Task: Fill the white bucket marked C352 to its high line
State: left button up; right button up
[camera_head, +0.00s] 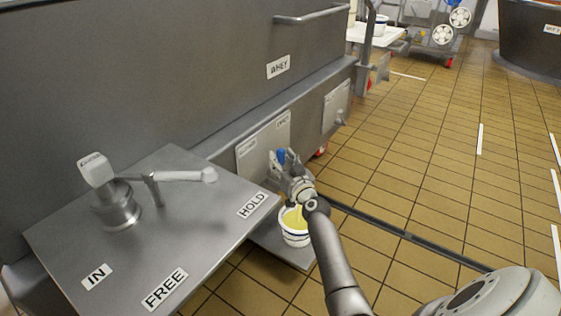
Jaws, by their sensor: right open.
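A white bucket (296,240) stands on a low steel ledge beside the big steel vat marked WHEY (278,67). Yellow liquid (290,219) shows inside it. My right arm and gripper cover part of its top, and I cannot read its mark or see its high line. My right gripper (280,164) is open above the bucket, at a small blue handle (281,155) on the vat's lower front. I cannot tell whether the fingers touch the handle. The tap outlet is hidden behind the gripper. My left gripper is not in view.
A steel table (190,235) at the left carries labels IN, FREE and HOLD. A dark floor channel (410,237) crosses the tiles. The tiled floor at right is open.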

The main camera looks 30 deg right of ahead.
jog(key=shift+w+d, duration=0.15)
jog(key=shift+w, duration=0.7)
grip_shut()
